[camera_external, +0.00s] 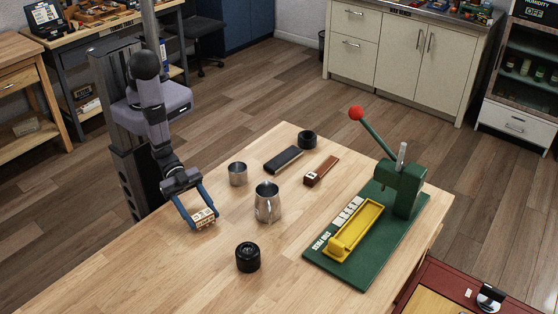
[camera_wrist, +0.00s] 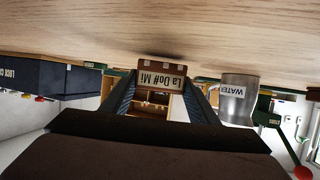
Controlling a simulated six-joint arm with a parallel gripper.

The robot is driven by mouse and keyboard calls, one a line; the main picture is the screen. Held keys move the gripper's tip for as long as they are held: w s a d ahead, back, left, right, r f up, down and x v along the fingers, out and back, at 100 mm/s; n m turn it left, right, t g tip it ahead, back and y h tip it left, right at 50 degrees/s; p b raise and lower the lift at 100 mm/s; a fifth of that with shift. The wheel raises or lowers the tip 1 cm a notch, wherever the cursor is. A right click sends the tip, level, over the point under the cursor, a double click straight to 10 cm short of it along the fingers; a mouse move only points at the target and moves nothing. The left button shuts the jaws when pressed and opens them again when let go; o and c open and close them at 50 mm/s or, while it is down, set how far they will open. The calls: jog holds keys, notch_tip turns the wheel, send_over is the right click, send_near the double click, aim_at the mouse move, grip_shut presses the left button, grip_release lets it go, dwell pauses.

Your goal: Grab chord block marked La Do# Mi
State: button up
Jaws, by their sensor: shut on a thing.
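The chord block is a small brown block with a pale label reading "La Do# Mi" (camera_wrist: 158,80). The label appears upside down in the wrist view. The same block (camera_external: 204,218) shows in the external view at the left side of the wooden table. My gripper (camera_external: 201,215) is shut on it, with a finger at either side; the wrist view also shows my gripper (camera_wrist: 160,88) around the block. I cannot tell whether the block touches the tabletop or hangs just above it.
A steel pitcher (camera_external: 267,203), a steel cup (camera_external: 238,174) and a black round jar (camera_external: 248,257) stand to the right. Black (camera_external: 283,160) and brown (camera_external: 321,171) blocks lie farther back. A green lever press (camera_external: 400,190) with a yellow tray (camera_external: 355,230) stands right. The table's front left is clear.

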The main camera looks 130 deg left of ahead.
jog(key=shift+r, duration=4.5)
